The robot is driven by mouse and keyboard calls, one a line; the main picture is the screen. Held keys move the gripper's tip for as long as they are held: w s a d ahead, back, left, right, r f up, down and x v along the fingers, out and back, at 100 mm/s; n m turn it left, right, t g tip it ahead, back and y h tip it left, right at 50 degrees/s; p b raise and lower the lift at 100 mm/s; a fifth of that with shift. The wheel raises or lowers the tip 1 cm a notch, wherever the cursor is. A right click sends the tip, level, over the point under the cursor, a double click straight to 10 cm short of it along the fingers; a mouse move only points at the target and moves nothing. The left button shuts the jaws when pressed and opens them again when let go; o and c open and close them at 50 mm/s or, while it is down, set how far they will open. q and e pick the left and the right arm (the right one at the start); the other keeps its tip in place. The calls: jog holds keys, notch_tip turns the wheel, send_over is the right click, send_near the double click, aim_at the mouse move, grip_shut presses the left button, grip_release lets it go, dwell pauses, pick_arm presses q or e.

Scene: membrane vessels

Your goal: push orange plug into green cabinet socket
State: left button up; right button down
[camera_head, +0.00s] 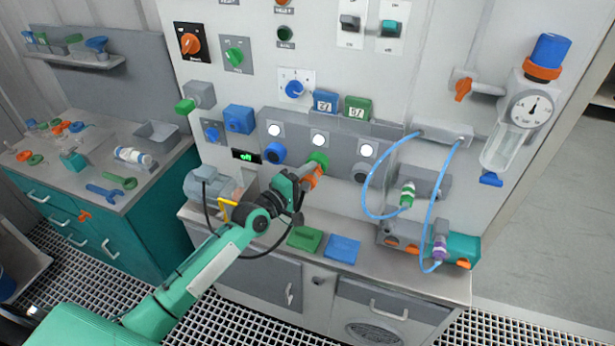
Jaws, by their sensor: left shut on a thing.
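The green cabinet socket (318,159) sits on the grey panel in the middle of the cabinet front. The orange plug (315,174) is right at the socket, just below its green ring. I cannot tell how deep it sits in the socket. My left gripper (308,181) is shut on the orange plug, and its fingers hide part of it. My left arm reaches in from the lower left. A dark cable hangs in a loop below the gripper. My right gripper is not in view.
A blue socket (275,152) lies left of the green one and a grey socket (361,172) lies right. Blue hoses (366,190) loop at the right. A grey motor (208,184) stands left.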

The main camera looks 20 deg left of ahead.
pick_arm(q)
jog(key=shift+w, duration=0.55)
jog(key=o, duration=1.4)
jog(key=shift+c, duration=0.2)
jog(key=shift+s+b, duration=0.1)
jog(key=shift+b, duration=0.2)
jog(key=shift+s+a+f, duration=0.1)
jog(key=shift+s+a, duration=0.1)
jog(key=shift+s, duration=0.1)
jog(key=b+v, duration=0.4)
jog(key=v, duration=0.9)
